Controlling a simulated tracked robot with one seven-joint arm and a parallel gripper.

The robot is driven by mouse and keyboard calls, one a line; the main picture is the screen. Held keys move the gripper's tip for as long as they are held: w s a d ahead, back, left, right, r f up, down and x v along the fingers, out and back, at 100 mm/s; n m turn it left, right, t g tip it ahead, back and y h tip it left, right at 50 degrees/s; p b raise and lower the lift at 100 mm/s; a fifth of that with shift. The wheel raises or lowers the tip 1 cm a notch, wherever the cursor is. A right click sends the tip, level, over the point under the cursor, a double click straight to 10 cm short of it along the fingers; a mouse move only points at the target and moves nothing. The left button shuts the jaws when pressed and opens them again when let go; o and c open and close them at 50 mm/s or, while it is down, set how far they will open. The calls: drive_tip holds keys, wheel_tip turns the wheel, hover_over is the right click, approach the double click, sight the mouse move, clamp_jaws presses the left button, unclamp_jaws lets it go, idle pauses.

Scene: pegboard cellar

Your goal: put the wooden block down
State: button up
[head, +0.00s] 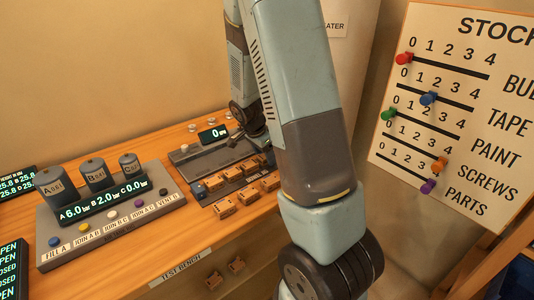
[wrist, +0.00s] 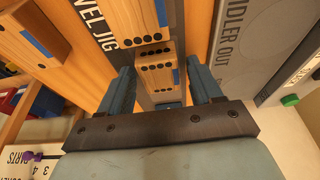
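In the wrist view, a wooden block (wrist: 157,78) with dark dots and a blue strip on its right side lies between the two fingers of my gripper (wrist: 160,80). The fingers flank it closely, but I cannot tell whether they press on it. Whether the block rests on something is also unclear. A second wooden block (wrist: 150,22) with dots on its end lies just beyond it. In the head view, my arm and the distance hide the fingertips and the block between them.
Several wooden blocks (head: 225,208) sit at the dark jig on the wooden bench (head: 150,262). A small display (head: 213,134) stands behind them. A console with gauges (head: 110,222) is to the left. A stock board with coloured pegs (head: 450,110) stands at the right.

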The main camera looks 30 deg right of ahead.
drive_tip(key=shift+r, duration=0.1)
drive_tip(key=w+v, duration=0.1)
drive_tip(key=v, duration=1)
drive_tip(key=s+a+r+n+t+y, duration=0.1)
drive_tip(key=s+a+r+n, duration=0.1)
drive_tip(key=s+r+n, duration=0.3)
drive_tip(key=s+a+r+n+t+y, duration=0.1)
drive_tip(key=s+r+n, duration=0.4)
drive_tip(key=s, duration=0.6)
drive_tip(key=s+a+r+n+t+y, duration=0.1)
drive_tip(key=s+a+r+n+t, duration=0.2)
drive_tip(key=s+a+r+n, duration=0.2)
drive_tip(key=shift+s+a+r+n, duration=0.15)
drive_tip(key=shift+s+r+n, duration=0.25)
drive_tip(key=shift+s+r, duration=1.1)
